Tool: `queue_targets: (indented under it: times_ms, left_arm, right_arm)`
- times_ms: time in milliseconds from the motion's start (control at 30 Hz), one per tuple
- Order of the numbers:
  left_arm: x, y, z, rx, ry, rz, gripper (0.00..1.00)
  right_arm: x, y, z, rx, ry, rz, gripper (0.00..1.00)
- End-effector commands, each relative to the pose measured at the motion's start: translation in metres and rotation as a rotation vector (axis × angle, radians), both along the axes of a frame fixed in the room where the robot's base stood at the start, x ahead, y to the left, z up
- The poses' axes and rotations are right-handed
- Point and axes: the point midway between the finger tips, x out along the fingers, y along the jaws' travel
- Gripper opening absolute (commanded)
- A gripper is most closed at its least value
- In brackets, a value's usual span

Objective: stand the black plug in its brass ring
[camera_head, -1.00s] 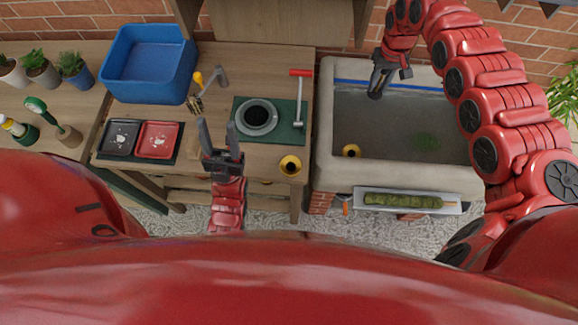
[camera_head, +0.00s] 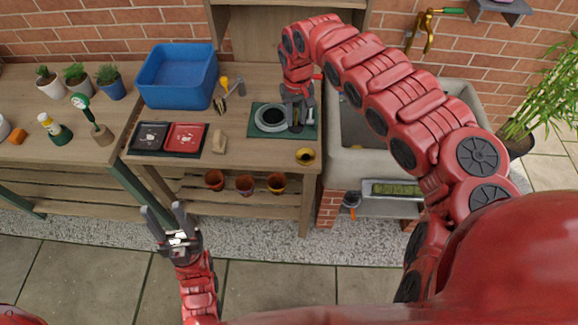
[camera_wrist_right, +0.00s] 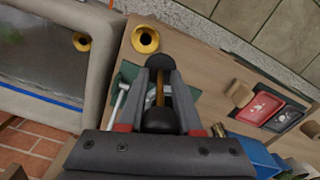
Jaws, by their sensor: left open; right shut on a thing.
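My right gripper (camera_head: 296,124) is above the right part of the table, over the green mat's edge. In the right wrist view, its fingers (camera_wrist_right: 161,75) are shut on the black plug (camera_wrist_right: 160,61), whose dark round end shows at the fingertips. A brown shaft shows between the fingers, and the rest is partly hidden. A brass ring (camera_head: 305,156) lies on the table near its front right corner, apart from the plug. It also shows in the right wrist view (camera_wrist_right: 145,39), just beyond the fingertips. My left gripper (camera_head: 165,218) is open and empty, in front of the table over the floor.
A green mat (camera_head: 311,131) holds a grey ring-shaped piece (camera_head: 257,119) and a T-handled tool. The stone sink (camera_head: 380,157) stands to the right, with another brass ring (camera_wrist_right: 81,42) inside. Trays (camera_head: 185,137) and a blue bin (camera_head: 178,76) are to the left.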

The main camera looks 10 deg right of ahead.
Motion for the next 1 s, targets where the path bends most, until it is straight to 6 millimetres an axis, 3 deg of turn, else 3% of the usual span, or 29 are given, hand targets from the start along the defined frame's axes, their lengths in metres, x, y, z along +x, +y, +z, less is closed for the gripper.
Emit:
queue_targets:
  times_ms: [33, 233, 400, 633, 833, 1000]
  left_arm:
    - [0.000, 0.000, 0.017, 0.000, 0.000, 0.000, 0.50]
    - [0.000, 0.000, 0.059, 0.000, 0.000, 0.000, 0.50]
    - [0.000, 0.000, 0.100, 0.000, 0.000, 0.000, 0.50]
    - [0.000, 0.000, 0.128, 0.000, 0.000, 0.000, 0.50]
    - [0.000, 0.000, 0.131, 0.000, 0.000, 0.000, 0.50]
    - [0.000, 0.000, 0.126, 0.000, 0.000, 0.000, 0.50]
  right_arm:
    - [-0.007, 0.001, 0.000, -0.002, 0.006, 0.006, 0.00]
    - [-0.043, 0.005, -0.037, -0.003, 0.009, 0.038, 0.00]
    - [-0.094, 0.001, -0.067, -0.004, 0.013, 0.078, 0.00]
    - [-0.145, -0.009, -0.089, -0.003, 0.005, 0.127, 0.00]
    - [-0.151, -0.008, -0.098, 0.014, 0.005, 0.145, 0.00]
    - [-0.123, -0.016, -0.101, 0.007, -0.011, 0.135, 0.00]
